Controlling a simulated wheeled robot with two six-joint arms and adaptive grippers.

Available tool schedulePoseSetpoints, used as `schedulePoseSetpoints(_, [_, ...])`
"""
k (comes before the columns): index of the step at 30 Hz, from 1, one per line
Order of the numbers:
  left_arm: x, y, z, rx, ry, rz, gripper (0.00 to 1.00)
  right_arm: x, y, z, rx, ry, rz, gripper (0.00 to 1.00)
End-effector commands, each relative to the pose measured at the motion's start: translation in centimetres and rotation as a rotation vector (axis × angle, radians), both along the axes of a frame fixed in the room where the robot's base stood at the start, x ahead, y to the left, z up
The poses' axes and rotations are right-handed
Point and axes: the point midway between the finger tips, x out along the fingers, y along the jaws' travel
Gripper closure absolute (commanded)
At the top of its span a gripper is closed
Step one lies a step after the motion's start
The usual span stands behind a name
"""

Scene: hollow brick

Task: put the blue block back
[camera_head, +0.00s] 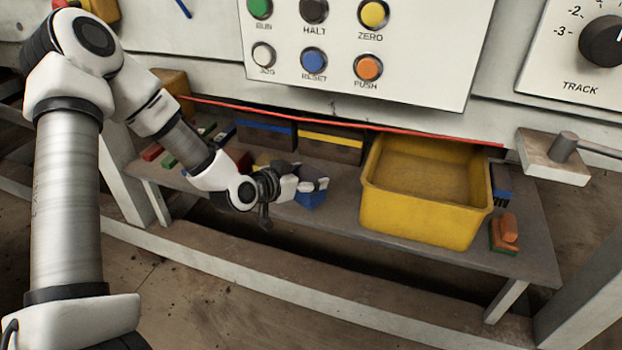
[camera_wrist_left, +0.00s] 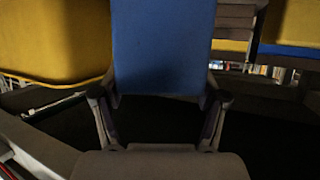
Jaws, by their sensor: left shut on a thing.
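The blue block (camera_head: 311,200) is at my left gripper (camera_head: 308,187), over the front part of the low grey shelf, left of the yellow bin. The left gripper is shut on it. In the left wrist view the blue block (camera_wrist_left: 163,45) fills the space between the two fingers (camera_wrist_left: 160,100). In the head view the fingers hide its upper part, and I cannot tell if it touches the shelf. My right gripper is not in view.
A large empty yellow bin (camera_head: 420,222) stands right of the block. Dark boxes with a blue stripe (camera_head: 263,135) and a yellow stripe (camera_head: 330,147) stand behind. Small coloured blocks (camera_head: 152,152) lie at left. A brush (camera_head: 502,185) and an orange-green item (camera_head: 504,235) are at right.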

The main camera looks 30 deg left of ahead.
Motion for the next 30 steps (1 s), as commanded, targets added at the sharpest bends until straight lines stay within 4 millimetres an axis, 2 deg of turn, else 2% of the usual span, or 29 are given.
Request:
schedulePoseSetpoints(1, [1.5,0.9,-0.7,0.004,-0.006,0.001,0.76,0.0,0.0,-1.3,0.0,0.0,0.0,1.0])
schedulePoseSetpoints(4, [3.8,2.4,-0.9,0.004,-0.005,0.001,0.76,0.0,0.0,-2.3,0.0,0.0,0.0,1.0])
schedulePoseSetpoints(11, [6.3,4.0,-1.2,0.004,-0.002,-0.001,0.76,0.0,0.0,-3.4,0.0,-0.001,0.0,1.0])
schedulePoseSetpoints(12, [6.2,3.9,-2.5,0.001,0.002,-0.001,0.76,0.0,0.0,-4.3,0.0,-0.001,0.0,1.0])
schedulePoseSetpoints(15, [6.1,3.9,-4.4,0.001,0.002,-0.001,0.76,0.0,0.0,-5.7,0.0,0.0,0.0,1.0])
schedulePoseSetpoints(26, [6.1,3.9,-4.6,0.001,0.0,0.0,0.76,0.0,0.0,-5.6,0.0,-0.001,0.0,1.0])
schedulePoseSetpoints(27, [6.1,3.9,-4.5,0.0,0.001,-0.001,0.21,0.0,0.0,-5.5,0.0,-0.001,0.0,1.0])
schedulePoseSetpoints(29, [6.1,3.9,-4.5,0.0,0.001,-0.001,0.03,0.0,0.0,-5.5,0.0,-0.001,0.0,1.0])
schedulePoseSetpoints(30, [6.1,3.9,-4.5,0.0,0.001,-0.001,0.03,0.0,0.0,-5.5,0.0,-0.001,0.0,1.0])
